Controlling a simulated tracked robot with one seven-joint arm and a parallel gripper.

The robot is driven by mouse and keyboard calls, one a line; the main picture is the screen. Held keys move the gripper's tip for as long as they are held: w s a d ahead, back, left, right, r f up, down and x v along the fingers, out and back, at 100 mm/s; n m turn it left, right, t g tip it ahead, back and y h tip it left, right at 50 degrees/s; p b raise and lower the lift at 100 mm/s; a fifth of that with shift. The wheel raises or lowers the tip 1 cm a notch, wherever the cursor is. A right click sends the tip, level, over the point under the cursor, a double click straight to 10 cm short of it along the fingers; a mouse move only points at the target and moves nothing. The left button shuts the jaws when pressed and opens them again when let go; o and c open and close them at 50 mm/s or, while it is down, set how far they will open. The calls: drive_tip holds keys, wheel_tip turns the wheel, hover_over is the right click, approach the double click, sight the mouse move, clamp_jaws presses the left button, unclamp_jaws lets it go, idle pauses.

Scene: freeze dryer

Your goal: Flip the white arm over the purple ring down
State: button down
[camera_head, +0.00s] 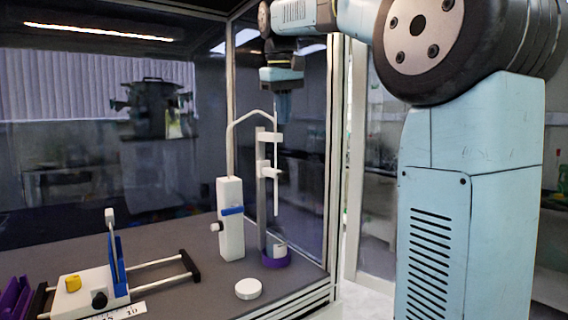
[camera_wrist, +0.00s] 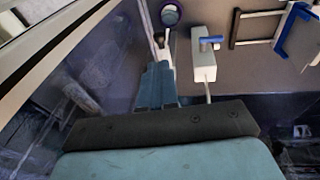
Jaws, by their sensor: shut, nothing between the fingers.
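A purple ring (camera_head: 276,261) sits on the grey floor of the glass enclosure at the foot of a grey post (camera_head: 261,205), with a small white vial-like piece inside it. Above it a thin white tube (camera_head: 276,195) hangs upright, and white clamps (camera_head: 268,171) sit on the post. A bent white tube (camera_head: 232,135) rises from a white box (camera_head: 230,225) towards the post. My gripper (camera_head: 277,92) is above the post top, pointing down, shut and empty. In the wrist view my gripper (camera_wrist: 160,62) is beside the white parts, with the purple ring (camera_wrist: 171,14) beyond. Contact is unclear.
A white disc (camera_head: 248,289) lies in front of the purple ring. A white device with a blue lever (camera_head: 118,262) and black-ended rods stands at left. The enclosure's metal corner frame (camera_head: 334,160) is close to the right of the post.

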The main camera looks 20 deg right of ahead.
sight(284, 172)
drive_tip(key=shift+w+r, duration=0.35)
drive_tip(key=shift+w, duration=0.15)
drive_tip(key=x, duration=1.4)
drive_tip(key=shift+s, duration=0.15)
drive_tip(key=shift+a+f, duration=0.1)
